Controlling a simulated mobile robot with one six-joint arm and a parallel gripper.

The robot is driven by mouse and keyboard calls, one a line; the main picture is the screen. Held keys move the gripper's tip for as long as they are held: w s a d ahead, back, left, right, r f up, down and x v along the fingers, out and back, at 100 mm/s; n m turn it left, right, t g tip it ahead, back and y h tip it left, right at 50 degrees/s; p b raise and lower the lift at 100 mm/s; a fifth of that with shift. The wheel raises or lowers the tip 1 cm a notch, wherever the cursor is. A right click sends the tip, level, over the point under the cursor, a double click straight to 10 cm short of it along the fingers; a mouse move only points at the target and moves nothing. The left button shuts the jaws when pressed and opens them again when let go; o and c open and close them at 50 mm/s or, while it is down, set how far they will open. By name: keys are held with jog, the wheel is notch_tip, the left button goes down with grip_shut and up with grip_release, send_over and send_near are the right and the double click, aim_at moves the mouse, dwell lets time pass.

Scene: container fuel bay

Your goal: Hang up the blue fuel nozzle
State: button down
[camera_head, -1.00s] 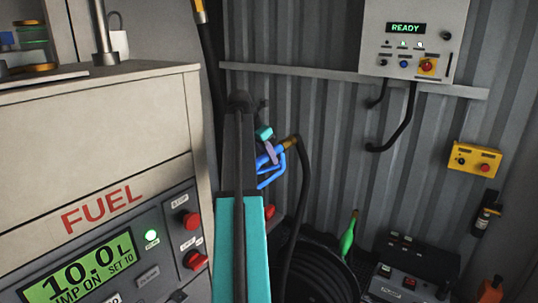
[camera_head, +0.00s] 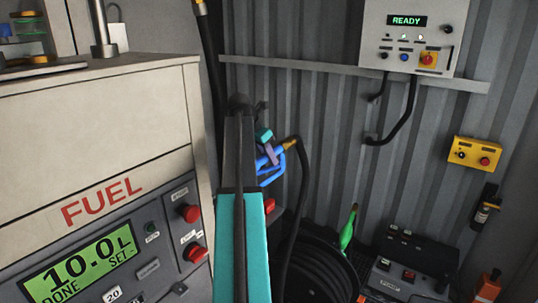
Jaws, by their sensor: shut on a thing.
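The blue fuel nozzle (camera_head: 271,178) is near the middle of the view, beyond my arm. Its black hose runs from the brass-coloured fitting at its upper right and curves down. My gripper (camera_head: 267,155) is shut on the blue fuel nozzle, with a grey-purple finger across its body. My teal and black arm hides the left part of the nozzle, so its spout and what it points into cannot be seen. The fuel pump (camera_head: 100,130) at left shows 10.0 L and DONE on its green display (camera_head: 85,262). No empty holder for the nozzle can be made out.
A control box (camera_head: 414,38) reading READY and a yellow button box (camera_head: 475,153) are on the corrugated wall. A hose reel (camera_head: 318,272), a green nozzle (camera_head: 348,230) and a dark device (camera_head: 405,280) are low at right. A rail (camera_head: 310,67) crosses the wall.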

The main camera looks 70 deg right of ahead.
jog(key=shift+f, duration=0.45)
jog(key=c, duration=1.4)
grip_release()
jog(key=shift+o, duration=0.2)
jog(key=shift+f, duration=0.1)
jog(key=b+v, duration=0.5)
jog(key=v, duration=0.9)
jog(key=shift+s+a, duration=0.1)
